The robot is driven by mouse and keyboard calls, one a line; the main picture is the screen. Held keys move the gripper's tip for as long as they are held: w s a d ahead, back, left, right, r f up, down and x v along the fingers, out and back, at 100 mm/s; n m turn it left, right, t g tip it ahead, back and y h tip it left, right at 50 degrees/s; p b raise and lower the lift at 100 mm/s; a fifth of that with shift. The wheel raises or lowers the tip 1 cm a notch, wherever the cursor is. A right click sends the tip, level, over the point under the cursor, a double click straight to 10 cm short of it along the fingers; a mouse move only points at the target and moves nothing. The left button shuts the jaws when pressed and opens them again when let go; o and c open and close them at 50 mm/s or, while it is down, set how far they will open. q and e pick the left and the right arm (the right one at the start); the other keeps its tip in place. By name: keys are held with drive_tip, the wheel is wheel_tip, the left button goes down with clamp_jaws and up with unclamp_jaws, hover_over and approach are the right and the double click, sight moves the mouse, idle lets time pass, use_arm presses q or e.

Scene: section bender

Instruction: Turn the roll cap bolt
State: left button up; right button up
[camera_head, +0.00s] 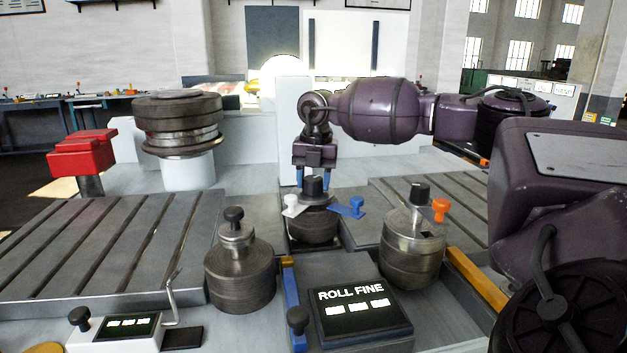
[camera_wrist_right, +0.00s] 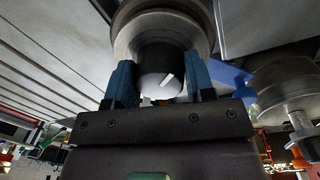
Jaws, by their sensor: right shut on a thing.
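The middle roll (camera_head: 315,226) is a dark ribbed cylinder with a black cap bolt (camera_head: 313,187) standing on its top. A white tab and a blue tab (camera_head: 348,208) stick out at its sides. My right gripper (camera_head: 313,180) points down over this roll, its two blue fingers at the cap bolt. In the right wrist view, the blue fingers of the gripper (camera_wrist_right: 160,66) stand on both sides of the black cap bolt (camera_wrist_right: 161,56), shut on it; the exact contact is hard to see. My left gripper is not in view.
A left roll (camera_head: 240,275) and a right roll (camera_head: 412,250) with black knobs flank the middle one. The ROLL FINE panel (camera_head: 362,309) is in front. A red block (camera_head: 83,153) and a large stacked roll (camera_head: 178,122) stand behind left. Slotted plates (camera_head: 110,245) lie at both sides.

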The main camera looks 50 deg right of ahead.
drive_tip(key=n+p, duration=0.1)
drive_tip(key=n, duration=0.1)
drive_tip(key=shift+r+n, duration=0.1)
drive_tip(key=shift+n, duration=0.3)
drive_tip(key=n, duration=0.4)
drive_tip(key=shift+w, duration=0.1)
drive_tip(key=shift+a+n, duration=0.1)
drive_tip(key=shift+n, duration=0.9)
drive_tip(key=o, duration=0.9)
